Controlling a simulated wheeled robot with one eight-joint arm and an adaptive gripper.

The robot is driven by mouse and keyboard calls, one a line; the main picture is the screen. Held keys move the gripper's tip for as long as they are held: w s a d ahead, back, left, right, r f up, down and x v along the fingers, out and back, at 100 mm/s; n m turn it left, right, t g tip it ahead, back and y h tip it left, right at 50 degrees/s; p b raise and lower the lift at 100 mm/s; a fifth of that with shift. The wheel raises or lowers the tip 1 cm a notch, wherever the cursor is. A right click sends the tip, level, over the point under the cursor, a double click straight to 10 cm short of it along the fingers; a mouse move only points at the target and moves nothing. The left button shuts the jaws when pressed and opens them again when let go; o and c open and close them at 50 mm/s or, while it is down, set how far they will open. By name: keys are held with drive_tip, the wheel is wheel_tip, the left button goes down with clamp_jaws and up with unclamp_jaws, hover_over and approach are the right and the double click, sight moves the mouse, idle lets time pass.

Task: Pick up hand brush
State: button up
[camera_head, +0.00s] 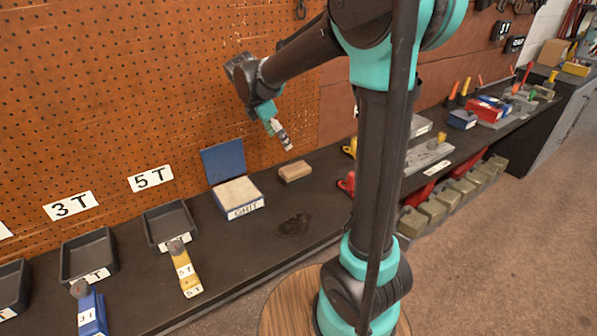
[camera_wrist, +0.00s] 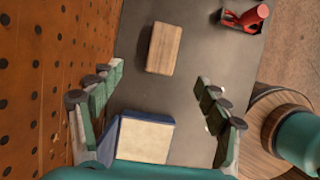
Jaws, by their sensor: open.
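The likely hand brush is a tan, wood-coloured block (camera_head: 295,171) lying on the dark bench, right of the blue grit box. It also shows in the wrist view (camera_wrist: 164,48), upper middle, beyond my fingertips; no bristles are visible. My gripper (camera_head: 284,139) hangs above the bench, over the area near the block and the box. In the wrist view my gripper (camera_wrist: 160,78) has its two fingers wide apart with nothing between them, so it is open and empty.
An open blue grit box (camera_head: 239,195) stands left of the block, its lid up against the orange pegboard (camera_head: 150,90). A red clamp-like object (camera_wrist: 246,16) is to the right. Black trays (camera_head: 170,222) and a yellow tool (camera_head: 186,268) are further left.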

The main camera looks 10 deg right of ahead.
hover_over(294, 168)
drive_tip(key=a, duration=0.2)
wheel_tip(294, 168, down, 9)
drive_tip(key=shift+d+r, duration=0.1)
drive_tip(key=shift+r, duration=0.1)
drive_tip(key=x, duration=0.5)
drive_tip(key=shift+s, duration=0.4)
drive_tip(key=shift+d+f, duration=0.2)
drive_tip(key=shift+f, duration=0.35)
drive_tip(key=shift+w+f, duration=0.1)
drive_tip(key=shift+f, duration=0.1)
drive_tip(key=c, duration=1.4)
